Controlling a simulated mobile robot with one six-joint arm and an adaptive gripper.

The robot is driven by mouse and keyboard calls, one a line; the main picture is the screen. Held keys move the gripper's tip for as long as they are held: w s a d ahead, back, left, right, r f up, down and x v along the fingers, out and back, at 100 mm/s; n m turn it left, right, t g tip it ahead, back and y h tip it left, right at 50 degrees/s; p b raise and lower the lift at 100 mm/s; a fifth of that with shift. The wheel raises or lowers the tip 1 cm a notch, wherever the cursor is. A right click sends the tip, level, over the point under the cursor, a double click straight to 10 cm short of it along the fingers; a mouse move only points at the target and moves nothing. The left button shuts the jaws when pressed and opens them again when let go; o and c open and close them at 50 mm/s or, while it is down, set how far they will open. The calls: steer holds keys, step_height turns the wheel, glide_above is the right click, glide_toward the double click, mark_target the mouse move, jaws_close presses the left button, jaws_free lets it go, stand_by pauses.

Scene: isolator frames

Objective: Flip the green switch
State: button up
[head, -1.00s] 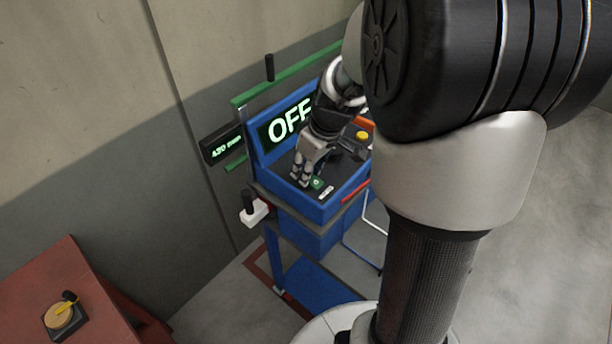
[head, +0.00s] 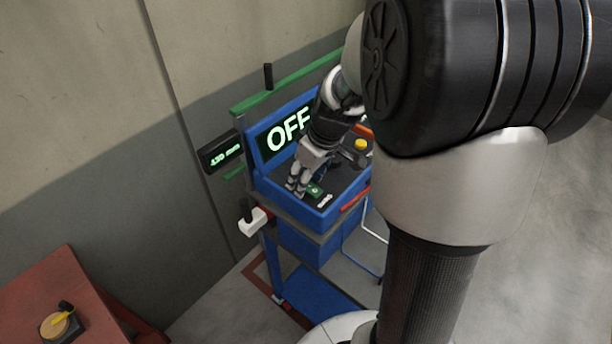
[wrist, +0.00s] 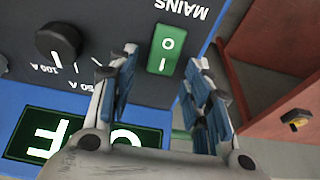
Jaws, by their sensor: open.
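The green switch (wrist: 166,50) is a rocker marked O and I, set in the dark panel below the word MAINS in the wrist view. In the head view the green switch (head: 315,190) shows beside my fingers. My gripper (wrist: 160,85) is open and empty, with its two fingers apart. The switch shows between and just beyond the fingertips. In the head view my gripper (head: 297,187) is low over the console panel, to the left of the switch. I cannot tell whether a finger touches the panel.
The blue console (head: 300,242) has a display (head: 285,133) reading OFF. A black knob (wrist: 58,42) and a yellow button (head: 361,144) are on its panel. A green rail (head: 290,82) runs behind. A red table (head: 45,290) with a rotary switch stands at left.

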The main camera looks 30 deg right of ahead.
mark_target(317, 193)
steer(key=v, duration=1.2)
steer(key=s+a+m+t+h, duration=0.1)
steer(key=s+a+m, duration=0.3)
steer(key=s+a, duration=0.9)
steer(key=s, duration=0.3)
steer(key=shift+s+a, duration=0.4)
steer(key=shift+f, duration=0.15)
